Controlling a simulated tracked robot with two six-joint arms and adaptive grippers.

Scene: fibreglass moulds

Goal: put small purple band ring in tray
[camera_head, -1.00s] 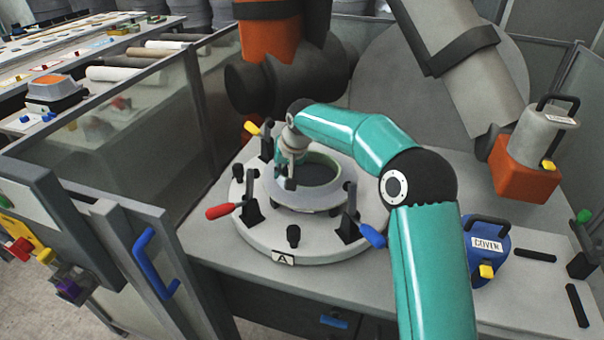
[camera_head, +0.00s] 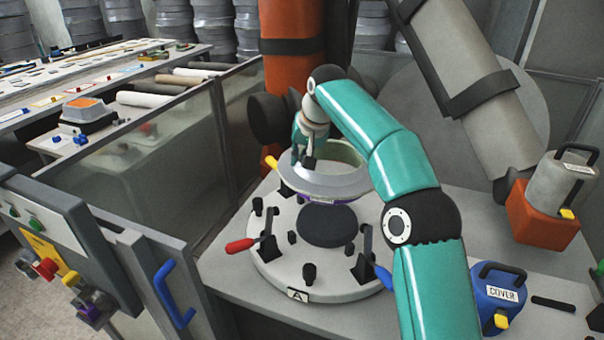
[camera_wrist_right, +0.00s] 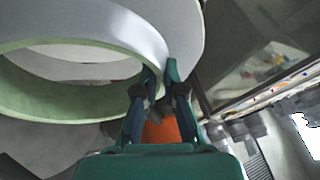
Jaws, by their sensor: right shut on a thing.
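In the right wrist view, the fingers (camera_wrist_right: 160,78) pinch the wall of the ring (camera_wrist_right: 135,25); green lining shows inside. I cannot make out a tray for certain. My left gripper is not in view.
The fixture carries a dark round centre (camera_head: 327,226), a red-handled clamp (camera_head: 241,245) and a blue-handled one. A blue COVER box (camera_head: 497,295) stands at right. Glass panels (camera_head: 180,165) fence the left. A long table (camera_head: 90,85) with small parts lies beyond.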

